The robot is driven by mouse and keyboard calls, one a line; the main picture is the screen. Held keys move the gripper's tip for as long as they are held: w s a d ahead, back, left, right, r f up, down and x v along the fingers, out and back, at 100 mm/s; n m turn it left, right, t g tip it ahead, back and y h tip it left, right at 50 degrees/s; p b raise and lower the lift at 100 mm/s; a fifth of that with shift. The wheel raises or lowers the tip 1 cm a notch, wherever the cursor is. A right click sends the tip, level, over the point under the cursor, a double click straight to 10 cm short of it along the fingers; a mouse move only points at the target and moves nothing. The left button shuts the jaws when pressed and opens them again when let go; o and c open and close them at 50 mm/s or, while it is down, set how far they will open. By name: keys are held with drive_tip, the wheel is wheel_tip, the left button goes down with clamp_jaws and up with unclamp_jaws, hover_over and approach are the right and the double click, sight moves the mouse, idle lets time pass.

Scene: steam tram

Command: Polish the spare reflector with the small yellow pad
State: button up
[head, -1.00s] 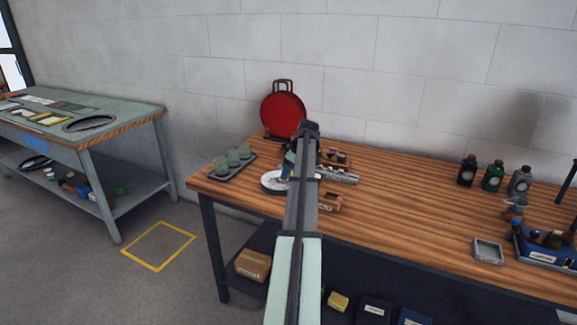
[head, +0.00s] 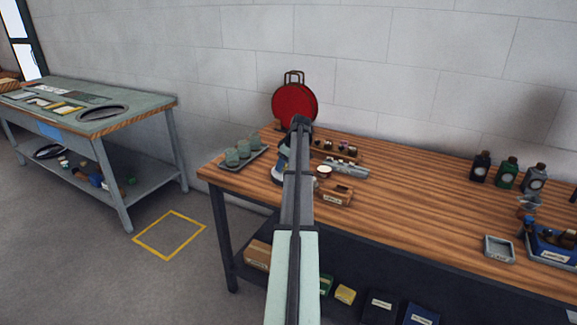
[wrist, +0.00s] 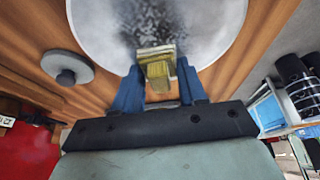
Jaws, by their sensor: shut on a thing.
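The spare reflector (wrist: 205,35) is a round, silvery dish with dark, mottled smudges across its middle, seen close up in the wrist view. The small yellow pad (wrist: 157,70) is held between the blue fingers of my gripper (wrist: 158,84), which is shut on it. The pad's far end overlaps the smudged face; whether it presses on it I cannot tell. In the head view my arm hides the pad and most of the reflector, near the table's left end.
A red round case (head: 295,103) stands against the wall behind. A tray of greenish cups (head: 243,153) is to the left. A small wooden box (head: 335,194) and a metal tool (head: 347,168) lie right of my arm.

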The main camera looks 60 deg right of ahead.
drive_tip(key=shift+w, duration=0.55)
drive_tip(key=shift+s, duration=4.3)
drive_tip(key=shift+a, duration=0.9)
drive_tip(key=shift+w+d, duration=0.25)
drive_tip(key=shift+w, duration=4.1)
drive_tip(key=s, duration=0.8)
drive_tip(key=v, duration=0.2)
drive_tip(key=shift+w+r, duration=0.1)
drive_tip(key=shift+r, duration=0.3)
wheel_tip(320, 180, up, 6)
drive_tip(key=shift+f, duration=0.15)
